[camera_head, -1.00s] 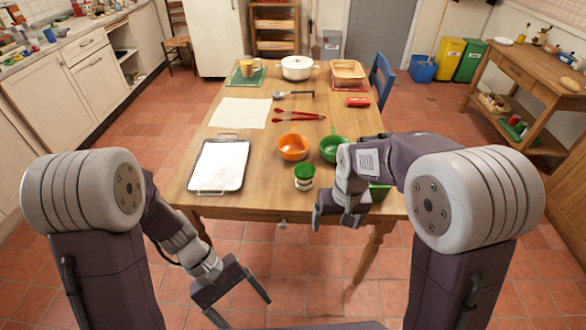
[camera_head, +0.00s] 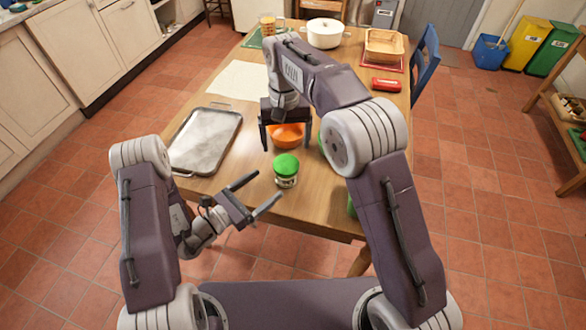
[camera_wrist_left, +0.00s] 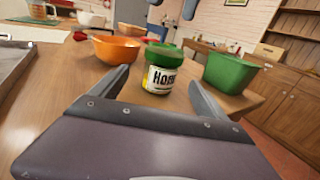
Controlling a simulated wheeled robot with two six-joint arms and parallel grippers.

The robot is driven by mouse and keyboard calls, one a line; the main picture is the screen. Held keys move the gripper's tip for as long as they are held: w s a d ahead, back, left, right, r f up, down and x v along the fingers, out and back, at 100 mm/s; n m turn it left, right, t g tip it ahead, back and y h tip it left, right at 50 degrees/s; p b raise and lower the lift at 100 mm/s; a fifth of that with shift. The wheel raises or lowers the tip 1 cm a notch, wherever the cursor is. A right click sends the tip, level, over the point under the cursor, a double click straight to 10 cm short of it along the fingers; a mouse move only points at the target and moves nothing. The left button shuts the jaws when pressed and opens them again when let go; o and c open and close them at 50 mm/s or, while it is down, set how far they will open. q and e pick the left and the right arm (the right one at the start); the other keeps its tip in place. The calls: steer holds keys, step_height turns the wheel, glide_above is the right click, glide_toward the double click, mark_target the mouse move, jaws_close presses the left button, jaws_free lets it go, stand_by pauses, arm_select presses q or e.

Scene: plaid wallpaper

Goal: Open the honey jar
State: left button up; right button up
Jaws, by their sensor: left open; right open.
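The honey jar (camera_head: 286,171) stands upright near the front edge of the wooden table, with its green lid on. In the left wrist view the jar (camera_wrist_left: 160,72) shows its "Honey" label, partly cut off at its right side. My left gripper (camera_head: 262,192) is open and empty beside the jar, toward its lower left; in the left wrist view the jar is ahead between the two fingers, apart from them. My right gripper (camera_head: 285,138) is open, pointing down above the table behind the jar, around the orange bowl's place in the picture. I cannot tell its height above the bowl.
A metal tray (camera_head: 205,141) lies at the table's left. A white pot (camera_head: 324,33), a basket (camera_head: 384,45) and a red item (camera_head: 386,85) are farther back.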

mark_target(278, 176)
arm_select(q)
steer(key=shift+d+r, duration=0.1)
steer(key=shift+d, duration=0.05)
arm_select(e)
steer(key=shift+s+a+r, duration=0.15)
steer(key=shift+s+a, duration=0.05)
steer(key=shift+s, duration=0.05)
arm_select(q)
steer(key=x, duration=0.8)
steer(key=shift+w+d, duration=0.2)
steer(key=shift+d, duration=0.05)
arm_select(e)
steer(key=shift+w+d, duration=0.15)
